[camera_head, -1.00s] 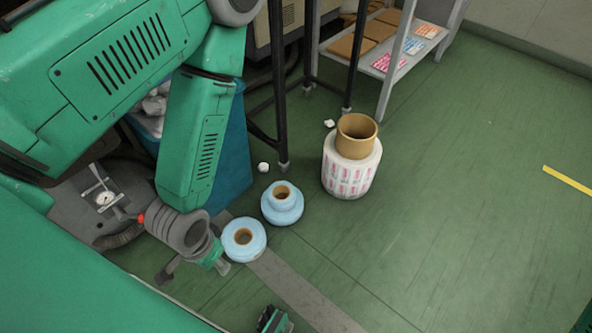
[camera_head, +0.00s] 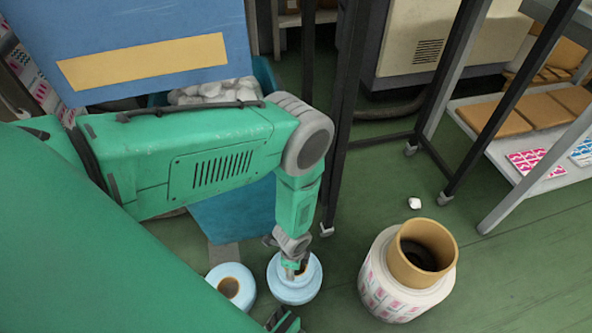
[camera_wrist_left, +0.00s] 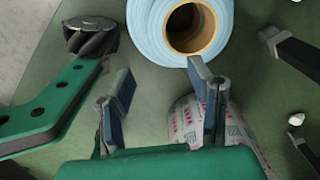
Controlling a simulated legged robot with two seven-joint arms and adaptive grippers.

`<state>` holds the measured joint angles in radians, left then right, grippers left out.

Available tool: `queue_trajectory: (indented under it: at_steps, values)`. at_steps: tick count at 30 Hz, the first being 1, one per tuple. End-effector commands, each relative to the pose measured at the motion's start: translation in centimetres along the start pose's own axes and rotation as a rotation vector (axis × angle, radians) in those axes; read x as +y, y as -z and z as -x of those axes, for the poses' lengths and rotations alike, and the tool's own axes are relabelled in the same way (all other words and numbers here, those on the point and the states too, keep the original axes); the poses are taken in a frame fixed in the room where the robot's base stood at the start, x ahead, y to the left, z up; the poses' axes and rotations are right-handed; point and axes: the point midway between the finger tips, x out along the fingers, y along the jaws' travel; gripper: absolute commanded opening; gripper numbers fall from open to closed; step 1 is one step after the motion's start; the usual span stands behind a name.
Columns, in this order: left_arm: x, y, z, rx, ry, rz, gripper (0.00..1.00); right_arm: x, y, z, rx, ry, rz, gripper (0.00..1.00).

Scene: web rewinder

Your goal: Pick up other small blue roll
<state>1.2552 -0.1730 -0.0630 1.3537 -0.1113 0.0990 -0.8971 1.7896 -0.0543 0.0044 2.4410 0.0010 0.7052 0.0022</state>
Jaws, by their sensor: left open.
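Two small light blue rolls with brown cores stand on the floor at the bottom of the head view. One fingertip overlaps the lower edge of the core; contact cannot be told.
A large white printed roll (camera_head: 376,290) with a wide brown core (camera_head: 403,268) on top stands to the right. A black metal frame (camera_head: 347,120) and a blue bin (camera_head: 235,215) stand behind. A shelf (camera_head: 490,130) is at the upper right.

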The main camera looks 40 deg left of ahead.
Motion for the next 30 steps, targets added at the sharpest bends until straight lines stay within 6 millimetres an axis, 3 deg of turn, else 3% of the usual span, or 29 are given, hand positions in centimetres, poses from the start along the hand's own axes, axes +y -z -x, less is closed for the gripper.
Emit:
queue_trajectory:
  at_steps: [3, 9, 17, 25, 30]
  values:
    - [0.2, -0.1, -3.0, -0.001, -0.002, 0.003, 0.47, 0.0, -0.1, -1.5, -0.001, 0.000, 0.000, 0.40]
    - [0.1, 0.0, -6.2, -0.005, 0.001, 0.004, 0.47, -0.1, -0.2, -3.1, -0.001, 0.001, 0.001, 0.40]
    - [0.1, -0.1, -7.5, -0.006, 0.001, 0.004, 0.47, -0.1, -0.2, -3.7, -0.001, 0.000, 0.000, 0.40]
    - [0.4, -0.5, -11.6, -0.005, -0.001, 0.005, 0.47, -0.1, -0.3, -6.3, 0.000, 0.000, 0.000, 0.40]
    - [0.3, -0.5, -12.2, -0.006, 0.002, 0.006, 0.47, -0.1, -0.4, -6.5, 0.000, 0.000, 0.000, 0.40]
